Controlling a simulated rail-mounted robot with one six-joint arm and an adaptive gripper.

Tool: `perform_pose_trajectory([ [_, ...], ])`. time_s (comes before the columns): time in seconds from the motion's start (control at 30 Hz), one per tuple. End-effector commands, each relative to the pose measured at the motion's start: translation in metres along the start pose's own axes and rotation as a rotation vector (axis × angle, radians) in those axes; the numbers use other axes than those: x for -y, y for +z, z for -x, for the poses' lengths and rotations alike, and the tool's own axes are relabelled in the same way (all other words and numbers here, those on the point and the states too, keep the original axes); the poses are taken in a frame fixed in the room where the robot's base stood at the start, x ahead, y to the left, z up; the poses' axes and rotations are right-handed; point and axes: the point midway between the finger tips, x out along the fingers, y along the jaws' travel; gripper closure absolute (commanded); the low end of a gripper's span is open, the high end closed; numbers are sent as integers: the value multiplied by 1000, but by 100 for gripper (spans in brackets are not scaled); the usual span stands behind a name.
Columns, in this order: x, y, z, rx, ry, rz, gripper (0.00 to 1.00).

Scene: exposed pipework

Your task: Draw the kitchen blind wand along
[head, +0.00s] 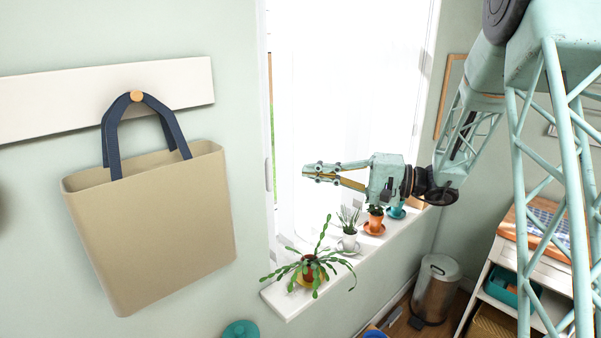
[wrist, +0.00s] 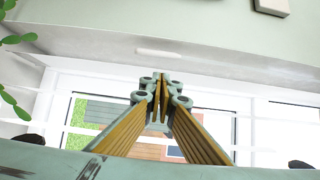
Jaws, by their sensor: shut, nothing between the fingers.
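A bright white blind or sheer panel (head: 345,80) fills the window. A small pale elongated piece (head: 268,175) stands upright at the window's left edge in the head view; it also shows as a pale oval in the wrist view (wrist: 158,52). I cannot tell whether this is the wand, and no other wand stands out clearly against the glare. My gripper (head: 308,172) points left in front of the window, above the sill and apart from the left edge. In the wrist view its fingers (wrist: 161,88) meet at the tips, empty.
A white sill (head: 290,300) below my gripper carries several potted plants, including a trailing one (head: 310,268) and an orange pot (head: 374,222). A beige bag (head: 150,225) hangs from a peg on the left wall. A metal bin (head: 437,288) stands at the lower right.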

Motion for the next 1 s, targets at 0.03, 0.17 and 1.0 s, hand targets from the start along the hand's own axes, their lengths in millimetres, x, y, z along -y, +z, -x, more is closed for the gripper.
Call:
perform_pose_trajectory([
  [0.03, 0, -1, 7, -3, 0, 1, 100],
  [0.17, 0, -1, 22, -2, 0, 1, 100],
  [1.0, 0, 0, 50, 0, 0, 0, 100],
])
